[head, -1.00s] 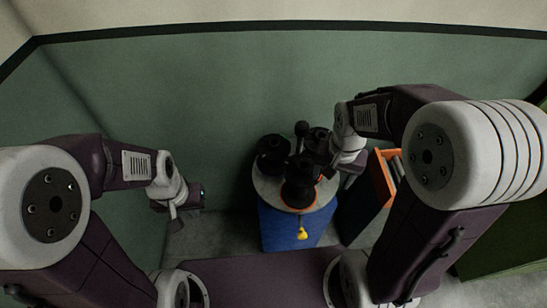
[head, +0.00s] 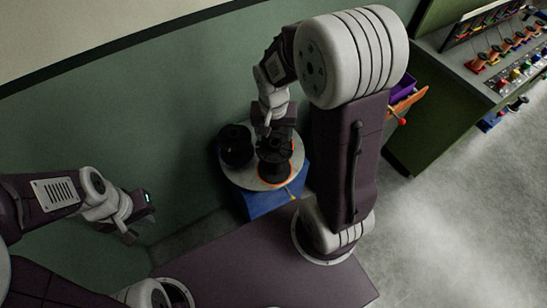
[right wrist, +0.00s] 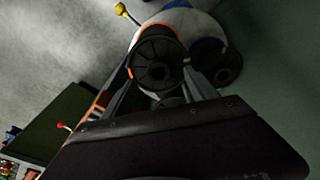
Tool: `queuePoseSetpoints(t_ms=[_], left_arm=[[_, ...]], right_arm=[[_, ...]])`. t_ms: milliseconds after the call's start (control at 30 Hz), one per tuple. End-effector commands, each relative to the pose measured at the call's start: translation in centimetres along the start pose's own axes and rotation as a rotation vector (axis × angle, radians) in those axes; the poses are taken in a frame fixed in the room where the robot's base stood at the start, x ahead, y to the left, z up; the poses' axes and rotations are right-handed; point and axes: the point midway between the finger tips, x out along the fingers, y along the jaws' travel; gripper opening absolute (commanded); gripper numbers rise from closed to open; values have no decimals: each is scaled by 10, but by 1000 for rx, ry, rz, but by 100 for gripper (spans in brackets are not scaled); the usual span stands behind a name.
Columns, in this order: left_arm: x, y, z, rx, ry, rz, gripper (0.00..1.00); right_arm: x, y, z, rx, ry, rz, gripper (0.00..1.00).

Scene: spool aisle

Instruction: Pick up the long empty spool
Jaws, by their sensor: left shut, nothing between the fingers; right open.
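A black spool (head: 274,168) stands on a round grey-topped stand (head: 237,176), with an orange ring at its base. A second black spool (head: 236,150) stands to its left. I cannot tell for certain which is the long empty one. My right gripper (head: 268,130) is open, just above the ringed spool and partly hiding it. In the right wrist view this spool (right wrist: 156,72) shows end-on between the spread fingers, and the other spool (right wrist: 219,66) lies beyond to the right. Contact cannot be told. My left gripper (head: 130,234) is shut and empty, off to the left.
The stand has a blue body (head: 265,202) and is close to the green wall (head: 170,130). A green bench (head: 450,100) with several small coloured spools is at the right. An orange-edged bin with purple contents (head: 404,92) sits by it. Grey floor (head: 450,210) is open at right.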

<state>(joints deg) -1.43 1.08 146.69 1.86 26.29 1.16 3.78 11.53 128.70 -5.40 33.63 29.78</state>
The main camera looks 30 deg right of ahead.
Motion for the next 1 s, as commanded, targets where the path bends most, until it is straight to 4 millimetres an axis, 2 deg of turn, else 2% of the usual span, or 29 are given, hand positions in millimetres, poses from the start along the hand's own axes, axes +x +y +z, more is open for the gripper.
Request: queuePoseSetpoints(t_ms=[67, 333, 600, 667, 800, 867, 1000], left_arm=[[0, 0, 0, 0, 0, 0, 0], [2, 0, 0, 0, 0, 0, 0], [2, 0, 0, 0, 0, 0, 0], [2, 0, 0, 0, 0, 0, 0], [2, 0, 0, 0, 0, 0, 0], [2, 0, 0, 0, 0, 0, 0], [2, 0, 0, 0, 0, 0, 0]], right_arm=[[2, 0, 0, 0, -1, 1, 67], [47, 1, -4, 1, -3, 2, 67], [52, 1, -4, 1, 1, 0, 67], [52, 1, -4, 1, 1, 0, 53], [52, 1, -4, 1, 1, 0, 14], [52, 1, -4, 1, 1, 0, 0], [51, 1, -5, 1, 1, -1, 0]])
